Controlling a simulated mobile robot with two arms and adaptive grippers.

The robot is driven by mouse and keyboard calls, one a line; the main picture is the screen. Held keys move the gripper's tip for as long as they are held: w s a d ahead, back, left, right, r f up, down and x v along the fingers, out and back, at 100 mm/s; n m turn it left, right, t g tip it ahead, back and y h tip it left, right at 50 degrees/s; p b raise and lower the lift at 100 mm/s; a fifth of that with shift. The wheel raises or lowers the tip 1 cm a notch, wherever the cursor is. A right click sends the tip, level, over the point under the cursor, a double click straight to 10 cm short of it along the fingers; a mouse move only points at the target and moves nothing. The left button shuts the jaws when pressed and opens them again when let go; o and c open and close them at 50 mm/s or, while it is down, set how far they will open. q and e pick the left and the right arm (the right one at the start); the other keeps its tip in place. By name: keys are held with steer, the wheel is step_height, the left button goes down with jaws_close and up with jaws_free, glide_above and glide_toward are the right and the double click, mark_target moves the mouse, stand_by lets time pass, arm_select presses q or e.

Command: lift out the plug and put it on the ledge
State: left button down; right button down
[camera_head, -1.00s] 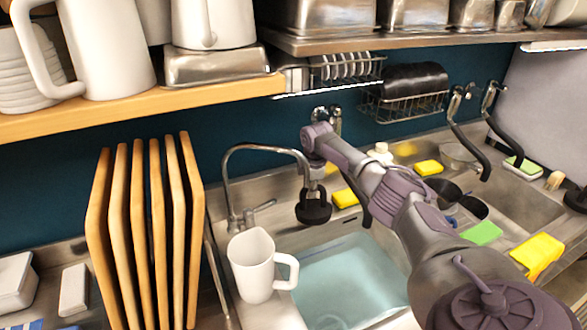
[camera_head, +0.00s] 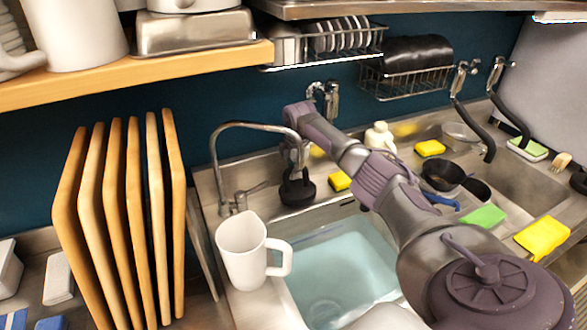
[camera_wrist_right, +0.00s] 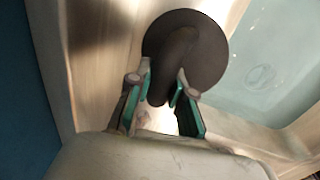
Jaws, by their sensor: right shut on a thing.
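The plug (camera_head: 297,190) is black, with a round disc and a handle on top. In the head view it is at the metal ledge (camera_head: 322,208) behind the water-filled basin, right of the tap. My right gripper (camera_head: 296,167) is above it, shut on its handle. In the right wrist view, the dark disc (camera_wrist_right: 205,62) shows beyond the green-lined fingertips (camera_wrist_right: 163,88), with the handle between them. The disc's underside is hidden, so I cannot tell whether it touches the ledge. My left gripper is not in view.
The curved tap (camera_head: 216,165) stands just left of the plug. A white jug (camera_head: 240,255) stands at the basin's left edge. A yellow sponge (camera_head: 340,181) lies right of the plug. The basin (camera_head: 340,265) holds clear water. Wooden boards (camera_head: 120,215) stand at left.

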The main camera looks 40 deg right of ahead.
steer(key=shift+f, duration=0.4)
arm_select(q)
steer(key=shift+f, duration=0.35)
arm_select(e)
steer(key=c, duration=1.4)
jaws_free()
steer(key=o, duration=0.4)
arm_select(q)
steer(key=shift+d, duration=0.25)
arm_select(e)
steer(key=shift+o, duration=0.2)
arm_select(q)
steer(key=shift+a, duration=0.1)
arm_select(e)
step_height(320, 180, up, 7)
steer(key=s, duration=0.1)
steer(key=shift+s+a+r, duration=0.15)
steer(key=shift+s+a, duration=0.05)
steer(key=shift+a, duration=0.05)
